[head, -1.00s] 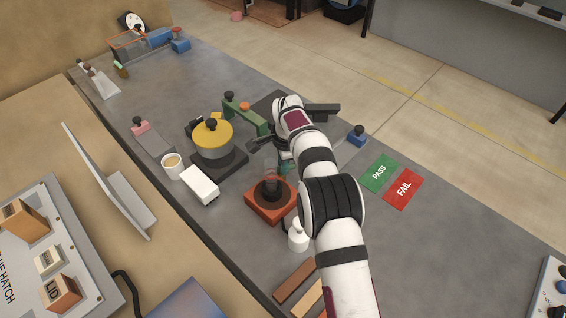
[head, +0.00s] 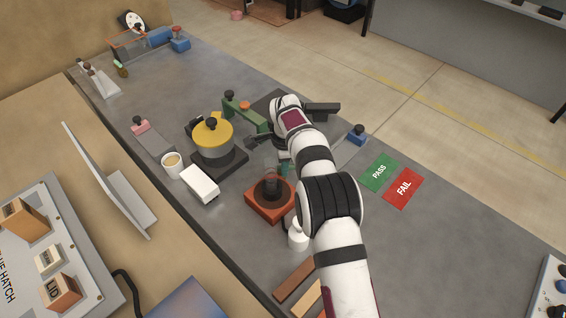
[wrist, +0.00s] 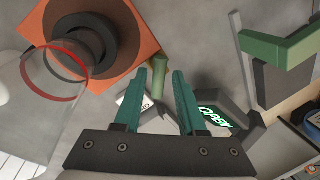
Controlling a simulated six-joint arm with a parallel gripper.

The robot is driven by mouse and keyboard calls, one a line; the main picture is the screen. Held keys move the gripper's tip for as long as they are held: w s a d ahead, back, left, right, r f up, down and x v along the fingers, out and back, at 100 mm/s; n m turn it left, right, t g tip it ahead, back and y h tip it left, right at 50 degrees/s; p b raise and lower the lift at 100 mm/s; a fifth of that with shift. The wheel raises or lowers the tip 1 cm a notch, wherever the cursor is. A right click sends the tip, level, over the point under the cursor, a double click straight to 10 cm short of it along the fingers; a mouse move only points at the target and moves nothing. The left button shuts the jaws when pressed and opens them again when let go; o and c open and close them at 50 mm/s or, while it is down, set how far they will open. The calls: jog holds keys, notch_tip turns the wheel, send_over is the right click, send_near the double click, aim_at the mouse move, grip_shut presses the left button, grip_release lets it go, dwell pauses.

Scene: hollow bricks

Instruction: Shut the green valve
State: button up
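My gripper (wrist: 168,75) has two teal fingers, which stand apart with a gap between them in the wrist view. I see nothing clearly held in the gap. Just right of the fingers is a dark angular block with a lit green OPEN label (wrist: 213,117). A pale label (wrist: 125,100), only partly readable, shows left of the fingers. A dark angular part (head: 258,143) sticks out left of my wrist there.
An orange base (head: 269,203) with a dark post and a clear tube stands close by; it also shows in the wrist view (wrist: 125,25). A green arm with a black knob (head: 245,113) and a yellow-topped unit (head: 212,133) stand beyond. PASS (head: 379,172) and FAIL (head: 403,188) mats lie right.

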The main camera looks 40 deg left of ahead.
jog(key=shift+s, duration=0.15)
jog(key=n, duration=0.2)
jog(key=n+g, duration=0.1)
jog(key=n, duration=0.2)
jog(key=shift+w+a+f+y, duration=0.1)
jog(key=shift+w+a+y, duration=0.1)
jog(key=shift+y, duration=0.1)
jog(key=d+r+n, duration=0.1)
jog(key=d+r, duration=0.2)
jog(key=r, duration=1.3)
jog(key=d+r, duration=0.3)
jog(key=d, duration=0.9)
jog(key=s+d+r+m, duration=0.1)
jog(key=d+r, duration=0.3)
jog(key=d, duration=0.7)
jog(key=shift+d+r+m, duration=0.25)
jog(key=shift+d+m, duration=0.05)
jog(key=shift+d, duration=0.05)
